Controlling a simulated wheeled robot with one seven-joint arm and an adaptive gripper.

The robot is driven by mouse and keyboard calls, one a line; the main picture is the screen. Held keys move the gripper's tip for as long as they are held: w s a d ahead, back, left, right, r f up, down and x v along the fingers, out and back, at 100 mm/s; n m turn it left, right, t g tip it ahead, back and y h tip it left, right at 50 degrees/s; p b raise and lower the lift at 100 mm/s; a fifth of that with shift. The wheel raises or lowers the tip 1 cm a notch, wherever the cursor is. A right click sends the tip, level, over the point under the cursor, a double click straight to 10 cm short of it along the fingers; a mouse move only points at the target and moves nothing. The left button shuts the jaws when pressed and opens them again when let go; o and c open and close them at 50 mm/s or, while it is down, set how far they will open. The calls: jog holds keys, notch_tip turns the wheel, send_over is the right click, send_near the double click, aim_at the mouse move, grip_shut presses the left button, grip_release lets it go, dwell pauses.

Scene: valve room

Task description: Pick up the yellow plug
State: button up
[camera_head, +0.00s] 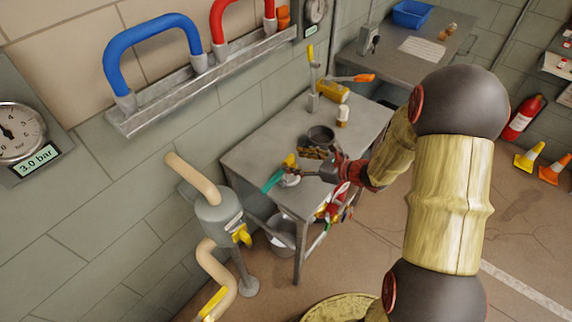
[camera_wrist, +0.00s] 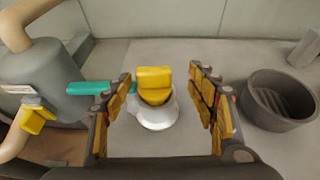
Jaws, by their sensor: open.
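The yellow plug (camera_wrist: 154,84) sits upright on a round white base (camera_wrist: 155,112) on the grey table, in the middle of the wrist view. It shows small in the head view (camera_head: 290,160), near the table's front left corner. My gripper (camera_wrist: 172,100) is open, with one finger on each side of the plug and a gap on both sides. In the head view my gripper (camera_head: 315,173) is at the table, just right of the plug. I cannot tell the exact height of the fingers relative to it.
A teal-handled object (camera_wrist: 100,88) lies left of the plug, close to the left finger. A dark round pot (camera_wrist: 278,100) stands to the right. A grey tank with pipes (camera_wrist: 32,62) stands beyond the table's left edge. The tabletop (camera_wrist: 215,55) behind the plug is clear.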

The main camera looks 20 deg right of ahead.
jog(key=b+x, duration=0.1)
jog(key=x, duration=0.2)
jog(key=b+x, duration=0.1)
jog(key=x, duration=0.3)
jog(key=shift+s+a+b, duration=0.2)
jog(key=shift+a+b, duration=0.2)
jog(key=shift+r, duration=0.1)
jog(key=shift+c, duration=0.6)
jog(key=c, duration=1.3)
jog(key=shift+c, duration=0.3)
